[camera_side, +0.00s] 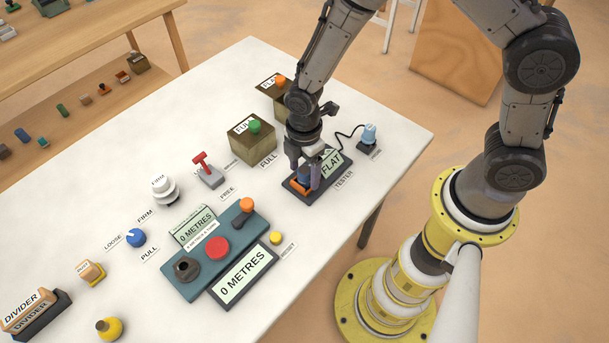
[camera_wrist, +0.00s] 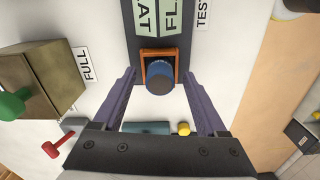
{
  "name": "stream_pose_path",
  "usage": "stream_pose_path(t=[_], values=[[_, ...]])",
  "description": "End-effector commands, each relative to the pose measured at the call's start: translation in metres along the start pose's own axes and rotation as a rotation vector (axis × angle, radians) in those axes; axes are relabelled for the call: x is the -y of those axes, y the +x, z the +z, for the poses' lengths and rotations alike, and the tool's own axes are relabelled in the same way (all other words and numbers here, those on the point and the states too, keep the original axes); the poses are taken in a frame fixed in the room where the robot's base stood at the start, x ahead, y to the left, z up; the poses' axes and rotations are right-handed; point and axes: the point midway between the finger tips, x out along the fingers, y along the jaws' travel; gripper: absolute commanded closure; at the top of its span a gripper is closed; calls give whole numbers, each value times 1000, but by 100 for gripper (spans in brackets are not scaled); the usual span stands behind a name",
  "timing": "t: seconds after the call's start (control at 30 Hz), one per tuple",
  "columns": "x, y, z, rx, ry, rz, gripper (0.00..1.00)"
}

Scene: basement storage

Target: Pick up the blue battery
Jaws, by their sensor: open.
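The blue battery (camera_wrist: 160,78) stands in the orange holder (camera_wrist: 146,55) of the dark tester (camera_wrist: 137,18), seen from its dark end in the wrist view. In the side view the battery (camera_side: 304,174) shows only in part between the fingers. My gripper (camera_wrist: 161,78) is open, with one purple finger on each side of the battery and a visible gap on both sides. In the side view my gripper (camera_side: 304,182) is low over the tester, whose display reads FLAT (camera_side: 332,163). The fingers hide part of the holder.
A box labelled FULL with a green knob (camera_side: 255,126) stands left of the tester, and a box labelled FLAT with an orange knob (camera_side: 280,79) stands behind it. A red lever (camera_side: 204,165), a teal panel (camera_side: 245,255) and a blue-topped plug (camera_side: 369,134) stand nearby.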

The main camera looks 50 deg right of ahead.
Motion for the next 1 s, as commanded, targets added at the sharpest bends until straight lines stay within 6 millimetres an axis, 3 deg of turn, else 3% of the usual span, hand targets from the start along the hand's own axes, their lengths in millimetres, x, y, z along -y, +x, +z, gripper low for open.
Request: stream_pose_path(t=[0.27, 0.6, 0.7, 1.0], values=[[0, 3, 0, -1, 0, 1, 25], [0, 3, 0, 0, 0, 1, 86], [0, 3, 0, -1, 0, 1, 100], [0, 2, 0, -1, 0, 2, 100]])
